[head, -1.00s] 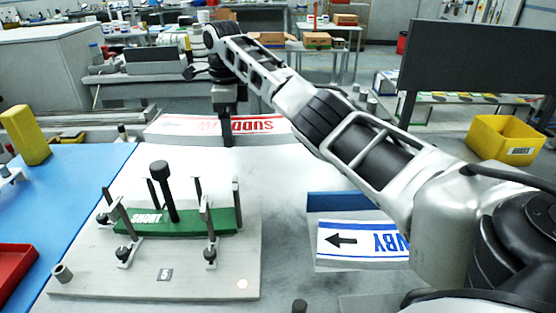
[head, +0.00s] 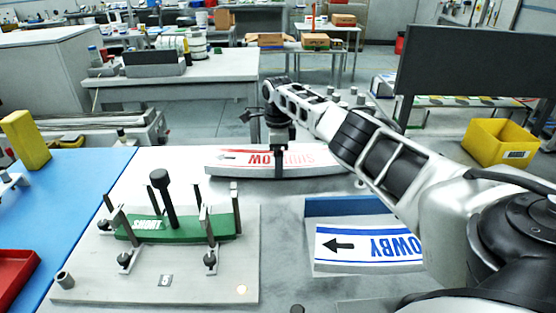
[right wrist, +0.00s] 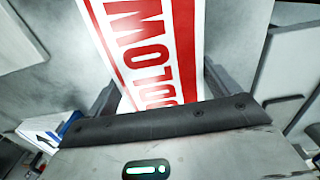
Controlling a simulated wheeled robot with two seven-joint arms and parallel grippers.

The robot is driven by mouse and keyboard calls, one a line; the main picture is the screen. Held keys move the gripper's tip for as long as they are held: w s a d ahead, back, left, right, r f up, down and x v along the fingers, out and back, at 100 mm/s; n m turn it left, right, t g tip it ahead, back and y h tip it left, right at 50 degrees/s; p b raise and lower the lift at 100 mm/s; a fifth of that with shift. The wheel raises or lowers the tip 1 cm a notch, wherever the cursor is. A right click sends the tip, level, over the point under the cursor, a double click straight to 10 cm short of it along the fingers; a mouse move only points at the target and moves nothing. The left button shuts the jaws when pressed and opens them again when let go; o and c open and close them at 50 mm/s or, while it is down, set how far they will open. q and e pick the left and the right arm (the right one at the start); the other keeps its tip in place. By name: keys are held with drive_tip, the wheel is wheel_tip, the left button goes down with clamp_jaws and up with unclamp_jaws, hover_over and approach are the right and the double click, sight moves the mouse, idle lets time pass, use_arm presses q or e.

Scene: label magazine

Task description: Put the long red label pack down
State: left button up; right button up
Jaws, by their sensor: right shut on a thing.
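The long red label pack (head: 232,160) is white with red lettering and a red arrow. It lies crosswise near the table's far side in the head view. My right gripper (head: 280,172) is shut on it near its middle, from above. The pack also shows between the fingers in the right wrist view (right wrist: 150,40). I cannot tell whether it touches the table or hangs just above it. My left gripper is not in view.
A green label pack (head: 188,225) sits among upright posts on a grey plate (head: 90,283). A blue-and-white label pack (head: 370,246) lies in a blue-backed holder (head: 345,206) at right. A yellow block (head: 25,140) stands on the blue surface (head: 70,185) at left.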

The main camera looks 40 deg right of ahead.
drive_tip(key=shift+f, duration=0.35)
drive_tip(key=shift+f, duration=0.1)
drive_tip(key=o, duration=1.2)
drive_tip(key=shift+f, duration=0.1)
wheel_tip(320, 180, up, 12)
